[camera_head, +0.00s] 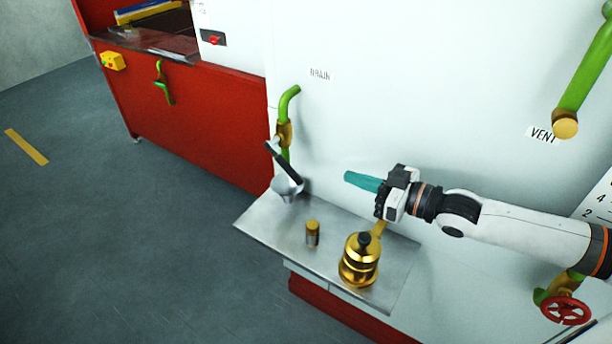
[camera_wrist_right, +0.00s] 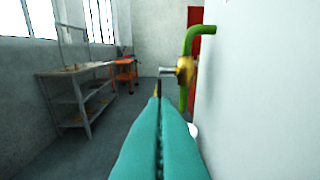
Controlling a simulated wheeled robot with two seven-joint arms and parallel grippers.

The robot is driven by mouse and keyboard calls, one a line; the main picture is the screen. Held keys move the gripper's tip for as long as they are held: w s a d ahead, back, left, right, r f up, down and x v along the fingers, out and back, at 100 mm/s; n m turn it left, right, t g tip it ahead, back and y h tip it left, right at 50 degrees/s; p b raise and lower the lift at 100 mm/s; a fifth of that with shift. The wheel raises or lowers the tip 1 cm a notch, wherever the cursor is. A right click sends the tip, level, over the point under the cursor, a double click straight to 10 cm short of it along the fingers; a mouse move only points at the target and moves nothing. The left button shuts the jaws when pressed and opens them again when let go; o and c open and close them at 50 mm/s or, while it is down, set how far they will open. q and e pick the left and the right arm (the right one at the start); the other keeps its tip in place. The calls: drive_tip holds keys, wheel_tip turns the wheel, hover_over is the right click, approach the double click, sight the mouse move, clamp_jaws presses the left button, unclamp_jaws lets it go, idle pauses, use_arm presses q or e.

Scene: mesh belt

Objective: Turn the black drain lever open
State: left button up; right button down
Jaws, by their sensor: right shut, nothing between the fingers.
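The black drain lever (camera_head: 285,162) sits on a brass valve (camera_head: 284,133) on a green pipe (camera_head: 289,101), below the "DRAIN" label. The lever slants down to the right in the head view. My right gripper (camera_head: 348,178) has teal fingers, shut and empty, to the right of the lever and apart from it in the head view. In the right wrist view the shut fingers (camera_wrist_right: 158,105) point toward the brass valve (camera_wrist_right: 185,70) and the green pipe (camera_wrist_right: 188,43). The lever is hard to make out there. My left gripper is not in view.
A metal shelf (camera_head: 257,226) below the valve holds a grey cup (camera_head: 287,188), a small brass-topped cylinder (camera_head: 312,234) and a brass pot (camera_head: 359,262). The white wall (camera_head: 400,80) runs close behind my right arm. A red wheel valve (camera_head: 566,310) is at lower right.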

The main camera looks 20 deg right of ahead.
sight(292, 168)
drive_tip(key=p+x, duration=0.1)
drive_tip(key=x, duration=0.3)
drive_tip(key=f+p+x, duration=0.1)
drive_tip(key=x, duration=0.3)
drive_tip(key=f+p+x, duration=0.1)
drive_tip(key=x, duration=0.3)
drive_tip(key=shift+s+d+f, duration=0.1)
drive_tip(key=shift+f, duration=0.1)
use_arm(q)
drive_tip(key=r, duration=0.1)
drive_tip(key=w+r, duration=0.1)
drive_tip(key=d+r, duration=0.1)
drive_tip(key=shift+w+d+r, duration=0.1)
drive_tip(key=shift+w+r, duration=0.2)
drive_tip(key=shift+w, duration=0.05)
use_arm(e)
drive_tip(key=shift+f, duration=0.15)
